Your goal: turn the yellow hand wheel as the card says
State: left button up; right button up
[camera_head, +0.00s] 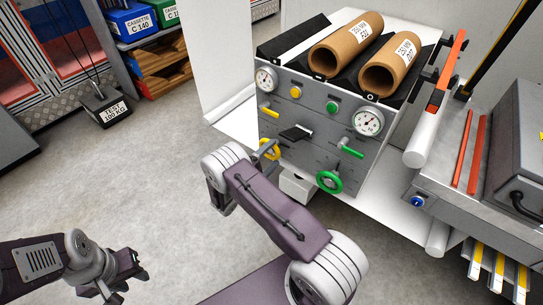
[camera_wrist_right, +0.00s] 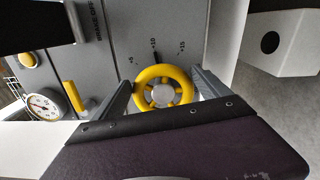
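The yellow hand wheel (camera_head: 269,150) is on the grey front panel (camera_head: 300,127), left of the green hand wheel (camera_head: 330,181). My right arm partly covers it in the head view. In the right wrist view the yellow wheel (camera_wrist_right: 164,73) sits between the two fingers of my right gripper (camera_wrist_right: 162,86). One finger is on each side of its rim, with narrow gaps visible, so the gripper is open around it. Small scale marks (camera_wrist_right: 154,44) lie above the wheel; their figures are hard to read. My left gripper (camera_head: 125,279) is open and empty over the floor. I cannot make out the card.
Two brown rolls (camera_head: 347,44) lie on top of the panel unit. Dial gauges (camera_head: 369,121), a yellow lever (camera_head: 268,111) and a green lever (camera_head: 351,152) crowd the panel. A grey bench (camera_head: 450,195) stands to the right. The floor at left is clear, apart from a test weight (camera_head: 106,108).

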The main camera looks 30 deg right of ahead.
jog(key=p+v, duration=0.2)
jog(key=v, duration=0.7)
dwell(0.4)
